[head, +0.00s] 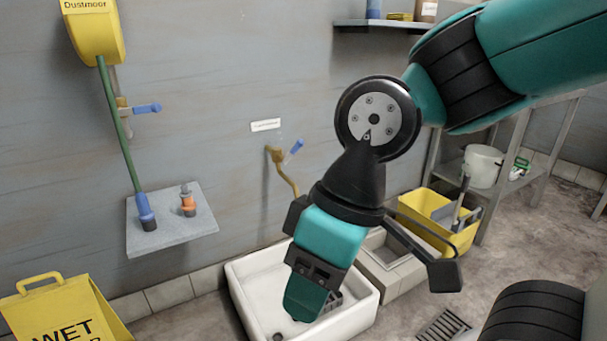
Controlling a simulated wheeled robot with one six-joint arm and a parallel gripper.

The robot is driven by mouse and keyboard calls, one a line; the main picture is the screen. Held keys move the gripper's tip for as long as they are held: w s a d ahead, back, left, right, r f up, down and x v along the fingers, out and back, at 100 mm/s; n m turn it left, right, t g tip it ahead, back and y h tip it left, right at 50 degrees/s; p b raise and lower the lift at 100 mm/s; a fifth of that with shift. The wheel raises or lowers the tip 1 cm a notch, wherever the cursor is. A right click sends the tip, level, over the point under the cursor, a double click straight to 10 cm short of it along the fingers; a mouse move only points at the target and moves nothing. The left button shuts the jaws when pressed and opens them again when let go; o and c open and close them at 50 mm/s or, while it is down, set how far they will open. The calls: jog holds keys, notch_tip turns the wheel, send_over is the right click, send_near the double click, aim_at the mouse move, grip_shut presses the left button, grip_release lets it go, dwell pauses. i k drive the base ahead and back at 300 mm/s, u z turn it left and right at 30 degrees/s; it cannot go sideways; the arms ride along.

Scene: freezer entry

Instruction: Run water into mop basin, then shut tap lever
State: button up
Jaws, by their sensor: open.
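The white mop basin (247,309) stands on the floor against the wall, partly hidden behind my gripper. Above it, a brass tap (279,163) with a curved spout comes out of the wall. Its blue lever (294,150) tilts up to the right. The spout's end is close to my gripper's outline in the picture, and I see no water stream. My gripper (306,297) points down in front of the basin, seen side-on. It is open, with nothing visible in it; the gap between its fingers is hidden.
A second tap with a blue lever (147,107) is on the left wall beside a yellow dispenser (96,40) with a green hose. A shelf (172,235) holds an orange fitting. A yellow wet-floor sign (60,312) stands lower left; a yellow bucket (428,235) stands right.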

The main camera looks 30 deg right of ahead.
aim_at(300, 143)
jog(key=k, duration=0.55)
jog(key=z, duration=0.65)
jog(key=i, duration=1.7)
jog(key=u, duration=0.7)
